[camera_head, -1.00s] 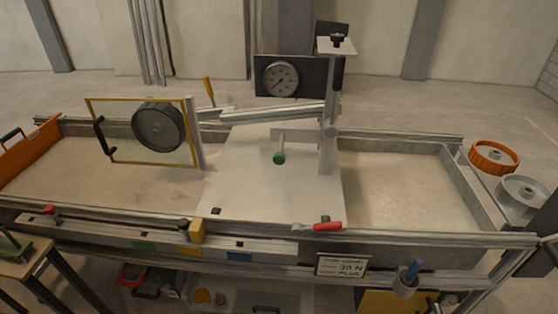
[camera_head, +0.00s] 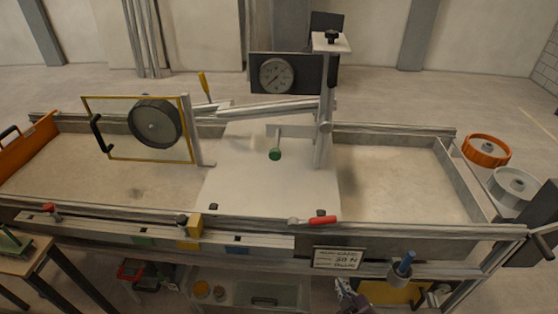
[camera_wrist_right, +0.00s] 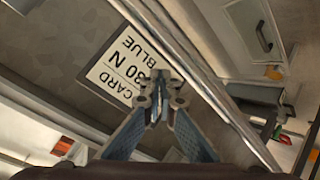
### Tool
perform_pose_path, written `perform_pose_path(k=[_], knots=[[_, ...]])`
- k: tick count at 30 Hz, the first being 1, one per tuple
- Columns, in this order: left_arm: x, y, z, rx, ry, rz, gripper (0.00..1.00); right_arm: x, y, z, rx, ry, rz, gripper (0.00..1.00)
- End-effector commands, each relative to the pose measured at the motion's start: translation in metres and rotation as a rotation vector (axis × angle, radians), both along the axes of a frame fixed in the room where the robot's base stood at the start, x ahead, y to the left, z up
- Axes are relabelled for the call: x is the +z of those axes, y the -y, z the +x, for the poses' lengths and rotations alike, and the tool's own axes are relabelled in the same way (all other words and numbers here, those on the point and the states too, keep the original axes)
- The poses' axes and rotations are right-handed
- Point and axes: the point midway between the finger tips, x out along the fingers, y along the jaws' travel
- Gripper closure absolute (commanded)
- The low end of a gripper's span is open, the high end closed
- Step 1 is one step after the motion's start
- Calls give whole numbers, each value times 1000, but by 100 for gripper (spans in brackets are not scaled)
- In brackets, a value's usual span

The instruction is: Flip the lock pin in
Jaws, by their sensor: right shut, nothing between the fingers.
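A red-handled lever (camera_head: 322,220) lies flat along the front rail of the sandbed, pointing right; it may be the lock pin, but I cannot tell for sure. A green-knobbed lever (camera_head: 275,154) hangs from the upright post over the white plate (camera_head: 235,190). My right gripper (camera_head: 343,287) is at the bottom of the head view, below the front rail and the card. In the right wrist view its fingertips (camera_wrist_right: 160,85) are together, with nothing between them, in front of the card. My left gripper is not in view.
A card (camera_head: 338,258) hangs on the front and reads "30 N BLUE" in the wrist view (camera_wrist_right: 118,72). A blue-handled item (camera_head: 405,262) stands in a holder to its right.

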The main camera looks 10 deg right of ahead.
Motion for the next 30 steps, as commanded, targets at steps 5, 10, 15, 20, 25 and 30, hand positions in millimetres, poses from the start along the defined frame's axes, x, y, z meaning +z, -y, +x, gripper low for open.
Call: perform_pose_path(k=[5,10,15,20,25,30], knots=[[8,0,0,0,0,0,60,138,3,51,38,256,-106,100],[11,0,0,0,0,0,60,256,-2,71,83,478,-216,100],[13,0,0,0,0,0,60,316,-47,84,320,648,-375,100],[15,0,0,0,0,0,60,345,-88,83,545,726,-533,100],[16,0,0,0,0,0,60,347,-113,79,716,726,-665,100],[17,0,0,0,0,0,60,342,-121,77,795,706,-731,100]])
